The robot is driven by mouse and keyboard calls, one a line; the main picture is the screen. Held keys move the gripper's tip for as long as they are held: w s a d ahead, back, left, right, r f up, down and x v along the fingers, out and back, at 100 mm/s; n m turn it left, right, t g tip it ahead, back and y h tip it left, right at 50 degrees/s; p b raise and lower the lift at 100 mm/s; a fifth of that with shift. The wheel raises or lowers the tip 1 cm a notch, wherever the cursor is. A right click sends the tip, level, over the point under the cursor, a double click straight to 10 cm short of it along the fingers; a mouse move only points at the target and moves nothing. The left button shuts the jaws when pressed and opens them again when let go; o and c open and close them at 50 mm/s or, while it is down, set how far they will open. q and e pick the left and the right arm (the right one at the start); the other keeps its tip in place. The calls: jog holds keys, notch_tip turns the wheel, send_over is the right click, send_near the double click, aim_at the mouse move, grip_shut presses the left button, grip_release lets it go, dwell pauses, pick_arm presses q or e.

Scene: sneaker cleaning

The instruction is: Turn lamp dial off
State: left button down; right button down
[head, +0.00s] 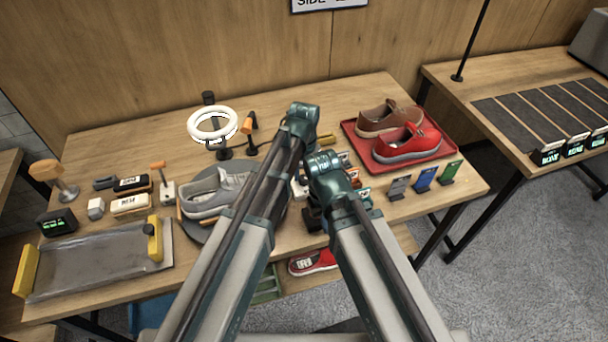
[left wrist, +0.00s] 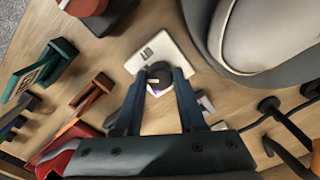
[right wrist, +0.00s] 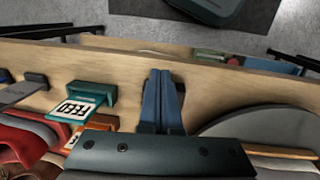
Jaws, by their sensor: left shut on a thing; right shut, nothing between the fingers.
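The lamp dial (left wrist: 160,67) is a small dark round knob on a white box (left wrist: 146,50) on the table, seen in the left wrist view. My left gripper (left wrist: 159,79) is shut on this dial, with one finger on each side. The ring lamp (head: 229,113) is a white ring on a dark stand at the back of the table in the head view. My right gripper (right wrist: 162,77) is shut and empty above the front part of the table. In the head view my arms hide most of the box and dial.
A grey sneaker (head: 205,200) rests on a round dark turntable left of my arms. A red tray (head: 352,131) at the right holds a brown shoe (head: 380,122) and a red shoe (head: 408,146). Coloured card stands (head: 425,179) line the right front. A metal tray (head: 95,262) lies front left.

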aim_at(304, 177)
pick_arm(q)
jog(key=m, duration=0.4)
jog(key=shift+m, duration=0.3)
jog(key=m, duration=0.4)
jog(key=shift+m, duration=0.3)
jog(key=c, duration=0.5)
grip_release()
jog(key=shift+r, duration=0.1)
notch_tip(304, 177, up, 14)
jog(key=p, duration=1.4)
jog(key=shift+f, duration=0.2)
pick_arm(e)
notch_tip(304, 177, up, 14)
